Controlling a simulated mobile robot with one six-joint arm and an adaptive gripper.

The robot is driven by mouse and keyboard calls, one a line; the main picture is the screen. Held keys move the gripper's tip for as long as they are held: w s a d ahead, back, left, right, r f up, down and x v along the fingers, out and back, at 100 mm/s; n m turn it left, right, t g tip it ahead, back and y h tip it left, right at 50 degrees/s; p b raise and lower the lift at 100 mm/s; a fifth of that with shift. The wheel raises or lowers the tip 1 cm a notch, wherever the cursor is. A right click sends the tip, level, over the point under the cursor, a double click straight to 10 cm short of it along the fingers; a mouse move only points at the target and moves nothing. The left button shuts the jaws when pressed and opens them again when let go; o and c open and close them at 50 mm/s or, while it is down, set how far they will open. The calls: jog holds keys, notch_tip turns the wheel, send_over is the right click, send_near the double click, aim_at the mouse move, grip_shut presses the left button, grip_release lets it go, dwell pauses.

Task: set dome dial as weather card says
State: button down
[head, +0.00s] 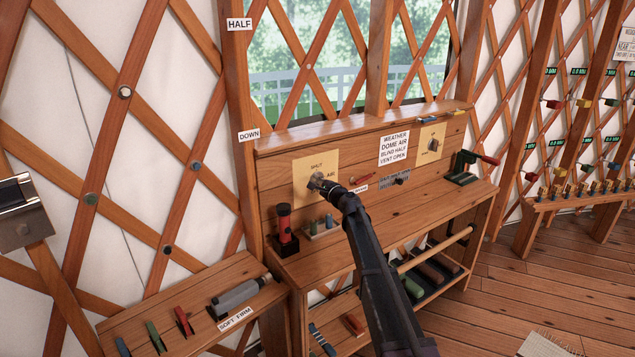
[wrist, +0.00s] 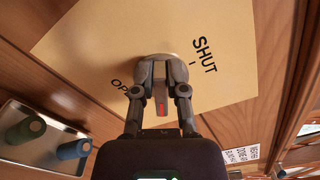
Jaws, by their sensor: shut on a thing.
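The dome dial sits on a yellow plate (head: 302,164) on the bench's back board; SHUT shows above it and AIR to its right. My gripper (head: 317,182) is shut on the dial, which it mostly hides. In the wrist view the plate (wrist: 85,50) fills the middle, with SHUT at upper right and part of OPEN at left. My gripper (wrist: 160,82) closes around the dial there. A red mark (wrist: 161,108) shows between the fingers, away from the SHUT tick. AIR is hidden there. The weather card (head: 394,149) reads DOME AIR, BLIND HALF, VENT OPEN.
A second dial plate (head: 431,143) is right of the card, above a red-handled green device (head: 470,168). A red torch-like item (head: 284,225) and a small tray of pegs (head: 322,228) stand left of my arm. The bench top (head: 430,203) right of it is mostly clear.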

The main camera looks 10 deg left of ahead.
jog(key=n, duration=0.2)
jog(key=f+n+b, duration=0.1)
jog(key=n, duration=0.2)
jog(key=shift+a, duration=0.1)
jog(key=shift+n, duration=0.3)
jog(key=c, duration=0.7)
grip_release()
jog(key=shift+s, duration=0.15)
jog(key=v, duration=1.1)
jog(key=shift+s+d, duration=0.3)
jog(key=shift+s, duration=0.1)
